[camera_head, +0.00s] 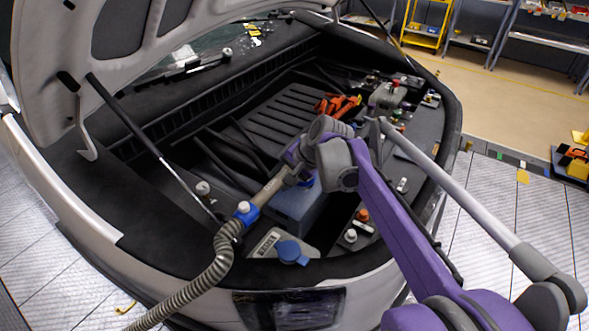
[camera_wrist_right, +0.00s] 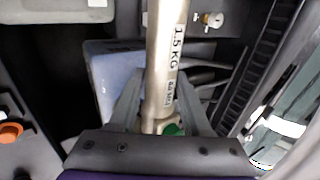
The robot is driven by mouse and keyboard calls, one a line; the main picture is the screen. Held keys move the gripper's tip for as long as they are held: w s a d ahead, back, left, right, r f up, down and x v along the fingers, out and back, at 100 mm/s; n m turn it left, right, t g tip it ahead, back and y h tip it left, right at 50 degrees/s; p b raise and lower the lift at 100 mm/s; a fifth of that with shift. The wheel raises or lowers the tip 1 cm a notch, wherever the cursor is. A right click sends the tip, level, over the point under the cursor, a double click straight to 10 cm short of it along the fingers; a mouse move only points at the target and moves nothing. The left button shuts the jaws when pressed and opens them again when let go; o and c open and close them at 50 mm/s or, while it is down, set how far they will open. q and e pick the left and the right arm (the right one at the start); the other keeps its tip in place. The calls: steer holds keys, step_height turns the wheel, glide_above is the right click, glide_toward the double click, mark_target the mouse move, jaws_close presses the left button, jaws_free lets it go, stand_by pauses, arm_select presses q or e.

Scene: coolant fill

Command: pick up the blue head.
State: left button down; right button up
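The blue head is a tan tube with a blue collar (camera_head: 245,212), joined to a grey ribbed hose. It lies slanted over the front of the open car bay in the head view. Its tube, marked "1.5 KG" (camera_wrist_right: 166,50), runs up the middle of the right wrist view. My right gripper (camera_head: 292,168) is at the tube's upper end. In the right wrist view its two fingers (camera_wrist_right: 160,95) lie close against both sides of the tube and look shut on it. My purple arm hides part of the bay. My left gripper is not in view.
A translucent blue tank (camera_head: 297,208) sits below the gripper, with a blue cap (camera_head: 290,252) in front. An orange cap (camera_head: 362,215) is to the right. The raised hood (camera_head: 90,50) and its strut (camera_head: 140,135) bound the left. Shelves (camera_head: 550,40) stand behind.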

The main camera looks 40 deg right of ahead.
jaws_close()
stand_by(1.1)
